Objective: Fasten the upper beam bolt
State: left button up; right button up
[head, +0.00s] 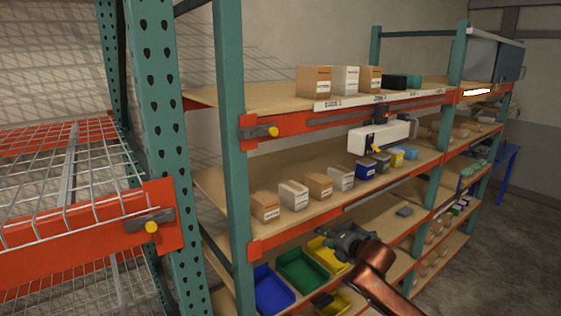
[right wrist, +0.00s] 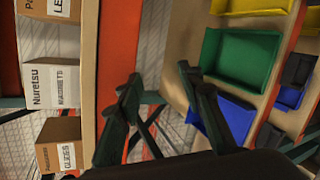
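The orange upper beam (head: 330,118) of the right-hand rack carries a grey lever-like bolt with a yellow end (head: 272,131) near the green upright. A similar grey bolt with a yellow end (head: 151,226) sits on the orange beam of the left rack. My right gripper (head: 338,236) is in front of the lower shelf bins, well below the upper bolt and to its right. In the right wrist view, its two dark fingers (right wrist: 160,88) are apart with nothing between them. The bolts do not show in that view. My left gripper is not in view.
Small cartons (head: 318,186) line the middle shelf; blue, green (head: 300,270) and yellow bins sit below, close to my right gripper. A white device (head: 378,136) hangs under the upper beam. A green upright (head: 230,150) stands beside the upper bolt. Open floor lies at the right.

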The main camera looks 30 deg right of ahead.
jog(key=s+a+r+n+t+y, duration=0.1)
jog(key=s+a+r+n, duration=0.2)
jog(key=r, duration=0.5)
jog(key=a+r+n+t, duration=0.1)
jog(key=a+r+n, duration=0.4)
jog(key=r, duration=0.4)
jog(key=s+a+r+n+y, duration=0.1)
jog(key=s+a+r+n, duration=0.1)
jog(key=a+r, duration=0.45)
jog(key=n+t+y+p, duration=0.1)
jog(key=n+t+y, duration=0.1)
jog(key=n, duration=0.5)
send_near(275, 132)
jog(key=w+p, duration=0.1)
jog(key=w, duration=0.1)
jog(key=w+p, duration=0.1)
jog(key=w, duration=0.2)
jog(key=shift+a+f, duration=0.15)
jog(key=shift+a, duration=0.05)
jog(key=shift+w+a+p, duration=0.1)
jog(key=shift+w+p, duration=0.2)
jog(key=shift+w, duration=0.3)
jog(key=shift+w+f, duration=0.1)
jog(key=shift+w, duration=0.45)
jog(key=shift+w+a, duration=0.2)
jog(key=shift+w, duration=0.15)
jog(key=shift+c, duration=0.3)
